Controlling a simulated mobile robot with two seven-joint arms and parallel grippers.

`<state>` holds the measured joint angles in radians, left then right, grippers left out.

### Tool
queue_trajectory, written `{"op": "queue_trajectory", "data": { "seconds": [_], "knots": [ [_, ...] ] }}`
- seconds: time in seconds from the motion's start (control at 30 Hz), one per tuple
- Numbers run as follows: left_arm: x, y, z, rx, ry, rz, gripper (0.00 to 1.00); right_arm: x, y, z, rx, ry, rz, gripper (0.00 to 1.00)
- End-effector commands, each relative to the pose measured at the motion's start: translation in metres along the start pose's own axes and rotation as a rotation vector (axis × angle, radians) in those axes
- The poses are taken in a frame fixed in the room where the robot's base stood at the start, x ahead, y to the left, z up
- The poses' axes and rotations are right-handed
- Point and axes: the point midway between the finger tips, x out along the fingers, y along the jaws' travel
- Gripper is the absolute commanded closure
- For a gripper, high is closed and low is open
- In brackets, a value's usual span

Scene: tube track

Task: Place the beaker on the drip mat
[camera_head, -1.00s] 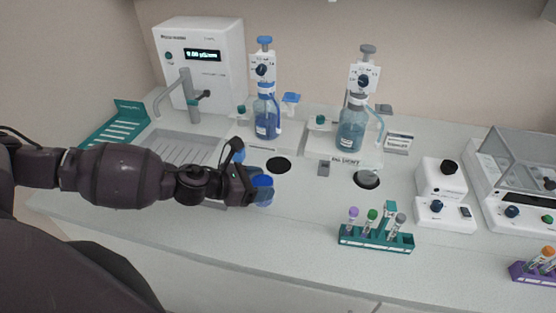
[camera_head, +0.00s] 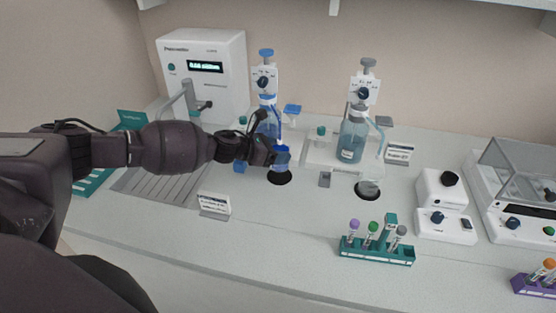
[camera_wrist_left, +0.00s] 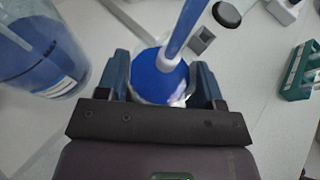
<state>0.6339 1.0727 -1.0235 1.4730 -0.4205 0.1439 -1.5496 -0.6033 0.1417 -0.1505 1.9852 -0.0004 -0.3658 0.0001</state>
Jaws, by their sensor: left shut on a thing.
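My left gripper (camera_head: 277,156) is shut on the beaker (camera_head: 282,159), which has a blue inside. The beaker seems to be above the black round drip mat (camera_head: 279,179) in front of the blue-topped dispenser bottle (camera_head: 266,120); any gap is hard to judge. In the left wrist view the beaker (camera_wrist_left: 152,84) sits between both fingers of the gripper (camera_wrist_left: 160,90), and a blue dispenser tube (camera_wrist_left: 186,28) crosses over its mouth. The drip mat under it is hidden there. My right gripper is not in view.
A second dispenser (camera_head: 352,140) with a grey top stands to the right, with another black mat (camera_head: 368,194) in front of it. A label card (camera_head: 214,205) and a green tube rack (camera_head: 376,252) stand nearer the front. The counter between them is clear.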

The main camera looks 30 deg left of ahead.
Motion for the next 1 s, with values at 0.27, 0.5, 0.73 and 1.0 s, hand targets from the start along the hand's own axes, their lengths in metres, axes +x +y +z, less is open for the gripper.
{"op": "queue_trajectory", "data": {
  "seconds": [0.27, 0.5, 0.73, 1.0],
  "knots": [
    [0.012, 0.0, -0.027, -0.005, 0.001, -0.001, 0.62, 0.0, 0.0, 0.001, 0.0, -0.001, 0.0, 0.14],
    [0.014, 0.001, -0.032, 0.0, 0.0, 0.0, 0.62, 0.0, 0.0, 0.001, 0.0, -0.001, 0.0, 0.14],
    [0.015, 0.001, -0.035, -0.001, 0.0, 0.0, 0.62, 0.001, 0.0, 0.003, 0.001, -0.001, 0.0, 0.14],
    [0.015, 0.001, -0.035, -0.001, 0.0, 0.0, 0.14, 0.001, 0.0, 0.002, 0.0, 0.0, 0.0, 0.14]
  ]
}}
